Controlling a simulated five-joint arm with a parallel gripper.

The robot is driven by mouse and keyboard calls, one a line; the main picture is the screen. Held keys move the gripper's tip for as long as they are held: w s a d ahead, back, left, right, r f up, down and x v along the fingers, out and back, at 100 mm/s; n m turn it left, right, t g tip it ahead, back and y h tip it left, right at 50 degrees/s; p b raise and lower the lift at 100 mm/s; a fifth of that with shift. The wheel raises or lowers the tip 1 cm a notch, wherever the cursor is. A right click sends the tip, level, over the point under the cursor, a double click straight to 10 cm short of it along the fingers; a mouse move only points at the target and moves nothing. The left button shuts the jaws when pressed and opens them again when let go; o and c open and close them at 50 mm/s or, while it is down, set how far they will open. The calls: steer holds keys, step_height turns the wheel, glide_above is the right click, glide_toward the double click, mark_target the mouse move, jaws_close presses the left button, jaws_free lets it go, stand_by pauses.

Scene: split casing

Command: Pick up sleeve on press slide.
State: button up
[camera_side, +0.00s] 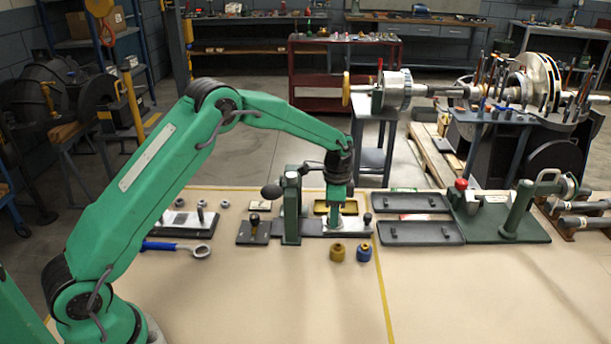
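The press (291,210) is a dark green post with a lever and a black knob. Its slide (350,228) is a grey metal plate running out to the right of the post, with a small dark-knobbed pin at its right end. My gripper (335,204) points straight down over the slide, just right of the post. Its fingertips are close above the plate. A small pale grey piece, which may be the sleeve, shows at the fingertips; I cannot tell whether it is gripped. The fingers are too small to tell open from shut.
A yellow tray (349,207) lies behind the slide. Dark trays (420,233) and a green fixture (520,228) are to the right. The front bench is clear.

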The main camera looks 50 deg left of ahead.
steer(key=shift+c, duration=0.8)
steer(key=shift+r, duration=0.1)
steer(key=shift+r, duration=0.75)
step_height(320, 180, up, 2)
steer(key=shift+r, duration=0.15)
steer(key=s+d+r, duration=0.6)
steer(key=d+r, duration=0.1)
steer(key=d, duration=0.3)
